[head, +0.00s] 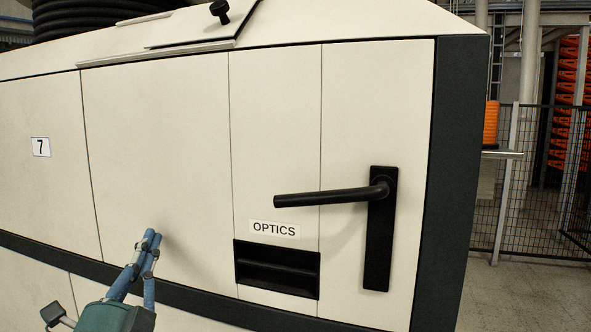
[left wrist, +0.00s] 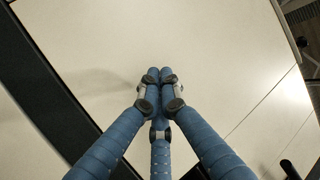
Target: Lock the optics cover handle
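The optics cover handle (head: 330,196) is a black lever on a tall black backplate (head: 380,245). The lever points left from its pivot and lies nearly level, its free end slightly lower. My left gripper (head: 150,236) is at the lower left of the head view, in front of the cream panels, left of the handle and apart from it. In the left wrist view its blue fingers (left wrist: 160,76) meet at the tips with nothing between them. A black piece at the lower right edge there may be the handle, but I cannot tell. My right gripper is not in view.
An "OPTICS" label (head: 274,230) and a black recessed pull (head: 277,269) sit below the lever's free end. A dark corner post (head: 450,180) bounds the cabinet, with a mesh fence (head: 540,180) beyond. Space before the handle looks clear.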

